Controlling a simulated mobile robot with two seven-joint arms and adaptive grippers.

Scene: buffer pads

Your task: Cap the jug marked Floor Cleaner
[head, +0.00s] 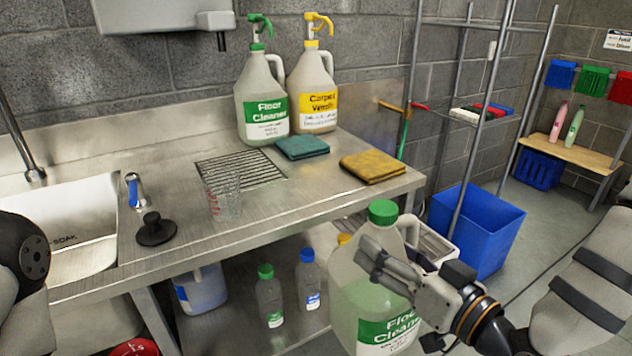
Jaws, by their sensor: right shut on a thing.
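A large translucent jug (350,297) with a green Floor Cleaner label stands out in front of the counter at the lower middle. It holds pale green liquid. A green cap (383,212) shows at the top of its neck; I cannot tell how tight it is. My right gripper (376,268) is across the upper part of this jug and shut on it, though the exact contact is hard to see. A second Floor Cleaner jug (262,95), with a green pump top, stands at the back of the counter. My left gripper is out of view.
A yellow-topped Carpet Wash jug (313,90), teal cloth (302,147), yellow cloth (372,167), clear beaker (222,193) and black plunger-like stopper (155,229) are on the metal counter (290,205). Small bottles stand on the lower shelf. A blue bin (478,229) is at right.

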